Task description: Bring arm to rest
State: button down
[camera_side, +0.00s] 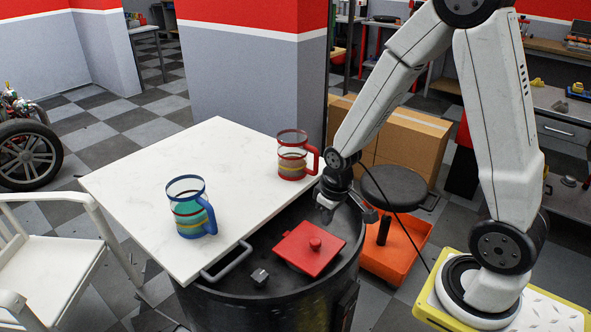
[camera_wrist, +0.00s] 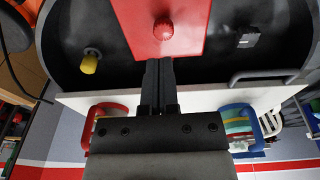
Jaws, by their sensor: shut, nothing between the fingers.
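My gripper (camera_side: 328,204) hangs at the end of my bent arm, above the back rim of the black drum, close to the red-handled mug. In the wrist view its two dark fingers (camera_wrist: 159,68) are together with nothing between them. They point toward the red square lid (camera_wrist: 185,25) with a red knob, and appear clear of it. In the side view the red lid (camera_side: 300,252) lies on the drum top (camera_side: 250,292), to the front left of my gripper. The exact fingertips are hard to make out in the side view.
A white board (camera_side: 150,190) overlaps the drum, carrying a red-handled glass mug (camera_side: 291,160) and a blue-handled one (camera_side: 187,212). A grey handle (camera_side: 227,261) and small grey knob (camera_side: 259,277) are on the drum; a yellow knob (camera_wrist: 90,62) shows too. A black stool (camera_side: 394,187) stands behind.

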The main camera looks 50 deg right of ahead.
jog(key=s+a+r+t, duration=0.1)
jog(key=s+a+r, duration=0.3)
jog(key=a+r, duration=0.1)
jog(key=shift+s+r, duration=0.25)
jog(key=shift+r, duration=0.2)
dwell(1.1)
